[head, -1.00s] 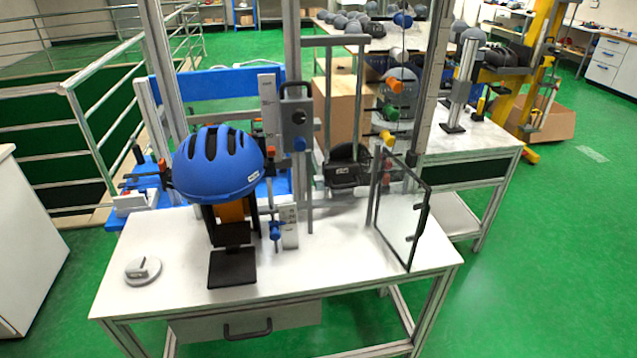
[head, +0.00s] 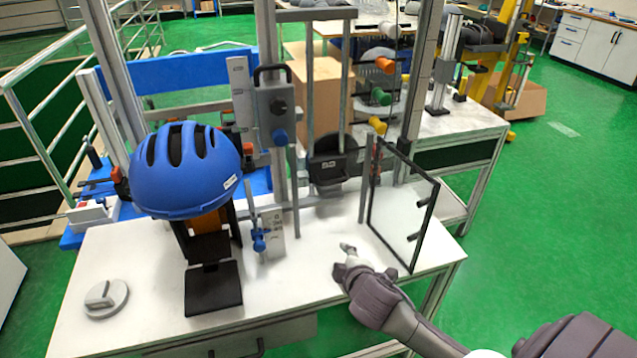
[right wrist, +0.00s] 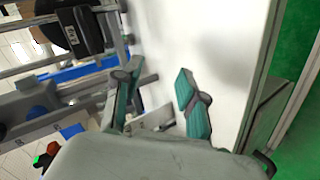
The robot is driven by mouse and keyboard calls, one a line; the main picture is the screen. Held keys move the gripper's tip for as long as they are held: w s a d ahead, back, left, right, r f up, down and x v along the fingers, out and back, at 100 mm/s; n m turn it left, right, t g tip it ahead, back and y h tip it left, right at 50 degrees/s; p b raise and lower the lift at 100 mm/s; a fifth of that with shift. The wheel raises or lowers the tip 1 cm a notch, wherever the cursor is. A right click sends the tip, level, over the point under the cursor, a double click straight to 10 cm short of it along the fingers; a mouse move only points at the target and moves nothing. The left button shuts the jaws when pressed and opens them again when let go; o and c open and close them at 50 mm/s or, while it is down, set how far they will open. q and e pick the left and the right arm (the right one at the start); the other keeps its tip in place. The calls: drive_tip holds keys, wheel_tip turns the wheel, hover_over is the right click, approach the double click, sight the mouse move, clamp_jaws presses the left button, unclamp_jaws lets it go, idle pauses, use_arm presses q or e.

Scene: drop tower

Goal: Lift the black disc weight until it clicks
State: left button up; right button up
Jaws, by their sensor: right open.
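My right gripper (head: 345,259) is over the front right of the table, in front of and below the weight. In the right wrist view its two teal fingers (right wrist: 158,90) are apart with nothing between them. The weight is beyond the fingers, not touching them. My left gripper is not in view.
A blue helmet (head: 187,168) sits on a stand at the left of the table. A clear framed guard panel (head: 402,207) stands open at the right, close to my right arm. A grey round base (head: 106,299) lies at front left. The table between gripper and weight is clear.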

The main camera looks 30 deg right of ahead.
sight(327, 185)
drive_tip(key=w+d+r+n+t, duration=0.45)
drive_tip(key=w+r+n, duration=0.2)
drive_tip(key=w, duration=0.25)
drive_tip(key=shift+m+g, duration=0.35)
drive_tip(key=shift+m, duration=0.1)
drive_tip(key=x, duration=0.8)
drive_tip(key=b+x, duration=0.1)
drive_tip(key=x, duration=0.4)
drive_tip(key=shift+w+d+r, duration=0.1)
drive_tip(key=shift+d+r, duration=0.15)
drive_tip(key=shift+d, duration=0.05)
clamp_jaws()
